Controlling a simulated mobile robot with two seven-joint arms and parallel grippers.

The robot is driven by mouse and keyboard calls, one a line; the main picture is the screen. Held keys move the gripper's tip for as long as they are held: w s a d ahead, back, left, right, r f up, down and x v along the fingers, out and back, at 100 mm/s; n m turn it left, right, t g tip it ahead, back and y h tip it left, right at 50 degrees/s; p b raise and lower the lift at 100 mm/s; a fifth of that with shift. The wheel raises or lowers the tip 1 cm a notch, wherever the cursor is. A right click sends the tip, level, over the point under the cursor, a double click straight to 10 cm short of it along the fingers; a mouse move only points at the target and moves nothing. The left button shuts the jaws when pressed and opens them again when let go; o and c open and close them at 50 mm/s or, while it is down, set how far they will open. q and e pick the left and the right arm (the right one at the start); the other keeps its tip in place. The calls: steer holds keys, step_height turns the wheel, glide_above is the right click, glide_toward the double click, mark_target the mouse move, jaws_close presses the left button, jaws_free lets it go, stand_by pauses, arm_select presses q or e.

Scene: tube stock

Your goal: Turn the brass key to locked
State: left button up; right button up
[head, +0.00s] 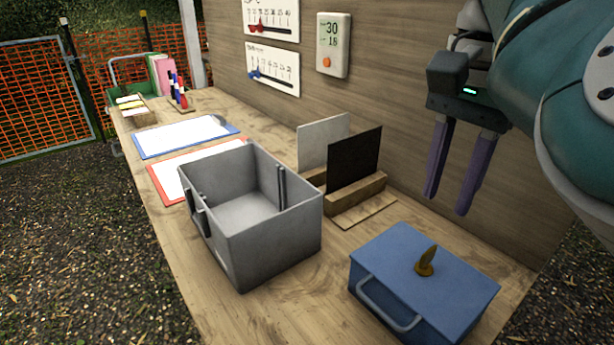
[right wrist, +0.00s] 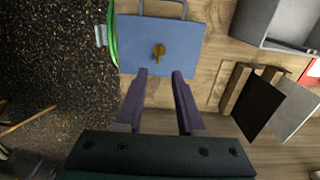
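The brass key (head: 427,262) stands upright in the lid of a blue box (head: 385,265) at the near right end of the wooden table. It also shows in the right wrist view (right wrist: 159,51) near the middle of the blue lid (right wrist: 190,40). My right gripper (head: 450,205) is open and empty, above the table and apart from the key. In the right wrist view its two purple fingers (right wrist: 160,72) point toward the key with a gap between them. My left gripper is in neither view.
A grey open metal box (head: 262,245) stands left of the blue box. A wooden holder (head: 360,195) with a dark and a grey panel stands behind, near the wall. Red and blue clipboards (head: 232,129) lie farther back. A thermostat (head: 333,45) hangs on the wall.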

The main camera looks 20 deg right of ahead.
mark_target(430, 250)
step_height(430, 250, down, 10)
steer(key=shift+s+d+r+b, duration=0.1)
steer(key=shift+r+b, duration=0.15)
steer(key=shift+b, duration=0.15)
jaws_close()
stand_by(0.5)
